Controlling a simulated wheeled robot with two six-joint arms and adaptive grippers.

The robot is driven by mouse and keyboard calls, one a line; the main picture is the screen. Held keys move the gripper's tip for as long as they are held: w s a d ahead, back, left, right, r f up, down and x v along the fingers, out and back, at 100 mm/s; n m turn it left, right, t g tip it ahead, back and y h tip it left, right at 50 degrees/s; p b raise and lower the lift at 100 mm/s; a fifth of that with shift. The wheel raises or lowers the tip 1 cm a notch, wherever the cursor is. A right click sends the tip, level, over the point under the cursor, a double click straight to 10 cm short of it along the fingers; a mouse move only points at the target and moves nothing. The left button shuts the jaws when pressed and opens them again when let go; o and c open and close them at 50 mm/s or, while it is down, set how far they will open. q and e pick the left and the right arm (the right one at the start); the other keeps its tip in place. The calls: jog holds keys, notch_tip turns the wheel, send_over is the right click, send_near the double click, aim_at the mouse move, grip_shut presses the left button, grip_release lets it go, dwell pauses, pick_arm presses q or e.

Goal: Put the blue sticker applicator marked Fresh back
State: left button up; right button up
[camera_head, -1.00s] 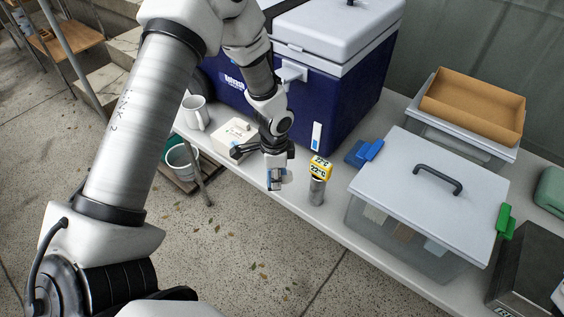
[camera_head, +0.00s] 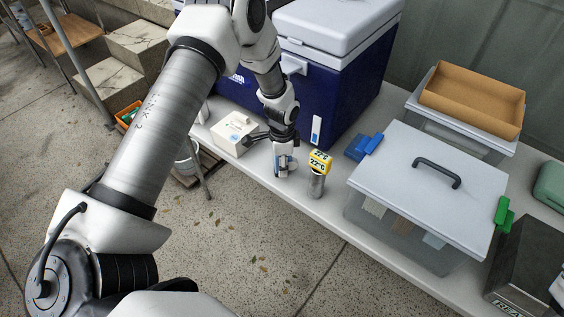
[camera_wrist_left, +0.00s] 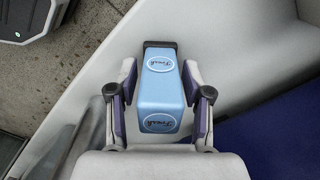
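The blue sticker applicator (camera_wrist_left: 160,88) shows in the left wrist view, with pale oval labels reading Fresh and a dark end piece. In the head view my left gripper (camera_head: 284,170) is over the front edge area of the white table, in front of the dark blue cooler (camera_head: 305,105). A little of the applicator (camera_head: 278,168) shows between the fingers there. I cannot tell whether its lower end touches the table.
A yellow 22°C display (camera_head: 320,160) on a grey cylinder stands close right of the gripper. A white box (camera_head: 231,138) stands to its left. A lidded clear bin (camera_head: 420,180) with blue and green clips takes up the right. The table's front edge is near.

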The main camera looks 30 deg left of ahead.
pick_arm(q)
notch_tip(320, 180, up, 12)
jog(key=shift+r, duration=0.15)
dwell(0.5)
